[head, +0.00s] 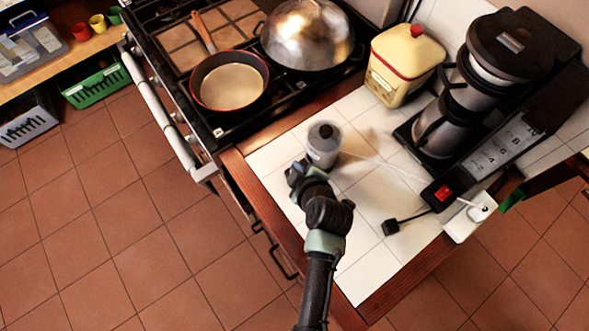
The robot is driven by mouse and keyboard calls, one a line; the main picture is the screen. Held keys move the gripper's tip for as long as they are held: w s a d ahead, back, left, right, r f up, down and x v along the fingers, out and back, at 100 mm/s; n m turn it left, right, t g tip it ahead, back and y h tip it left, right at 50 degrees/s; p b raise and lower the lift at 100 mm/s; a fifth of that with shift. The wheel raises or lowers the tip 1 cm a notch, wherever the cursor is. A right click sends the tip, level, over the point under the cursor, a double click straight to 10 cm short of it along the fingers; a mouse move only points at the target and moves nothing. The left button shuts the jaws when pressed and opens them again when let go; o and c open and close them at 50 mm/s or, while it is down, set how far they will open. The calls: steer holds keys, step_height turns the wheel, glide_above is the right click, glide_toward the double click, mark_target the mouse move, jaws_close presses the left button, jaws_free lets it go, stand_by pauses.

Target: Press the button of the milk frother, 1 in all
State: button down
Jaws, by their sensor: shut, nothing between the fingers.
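The milk frother (324,155) is a small pale grey cylinder with a dark lid, upright on the white tiled counter. I cannot make out its button at this size. My gripper (296,172) is shut and empty, just to the left of the frother's lower part and slightly nearer to me. I cannot tell whether the gripper touches it. My arm reaches in from the bottom of the head view.
A coffee machine (468,110) with a red switch (444,193) stands right of the frother, and a yellow canister (402,65) behind. The stove at the left holds a pan (229,80) and a domed lid (307,35). A white cord and a black plug (391,227) lie on the counter (363,270).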

steer(key=shift+f, duration=0.15)
stand_by(0.7)
steer(key=shift+f+b, duration=0.3)
steer(key=shift+b, duration=0.2)
steer(key=shift+f+b, duration=0.4)
stand_by(0.3)
stand_by(0.4)
steer(key=shift+r+p, duration=0.6)
steer(key=shift+r, duration=0.2)
step_height(320, 180, up, 5)
steer(key=p, duration=0.4)
stand_by(0.7)
